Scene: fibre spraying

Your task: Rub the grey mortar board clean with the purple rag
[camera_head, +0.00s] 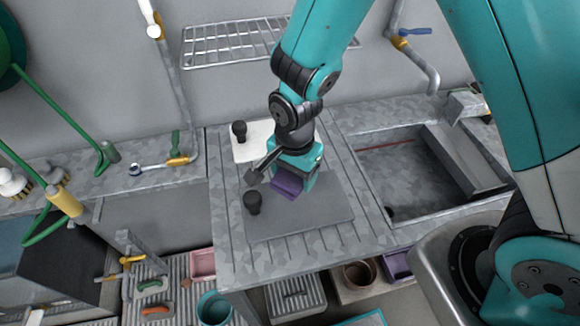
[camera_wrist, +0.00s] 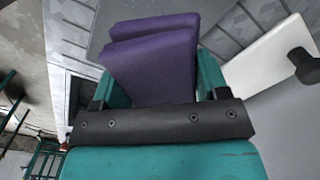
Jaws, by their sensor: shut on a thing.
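The grey mortar board (camera_head: 325,212) lies flat on the ribbed metal drainboard beside the sink, with a dark knob handle (camera_head: 252,202) at its left end. My gripper (camera_head: 290,182) is over the upper middle of the board, pointing down. It is shut on the purple rag (camera_head: 287,188), which looks like a folded pad. In the wrist view the rag (camera_wrist: 152,58) sits between the teal fingers, with part of the grey board beyond it. Whether the rag touches the board I cannot tell. The gripper hides part of the board's far edge.
A white board (camera_head: 250,148) with a dark knob (camera_head: 239,130) lies just behind the grey one. The sink basin (camera_head: 420,175) is open at the right. A wire rack (camera_head: 225,45) hangs on the wall. Bins, including a pink one (camera_head: 202,263), stand below the counter.

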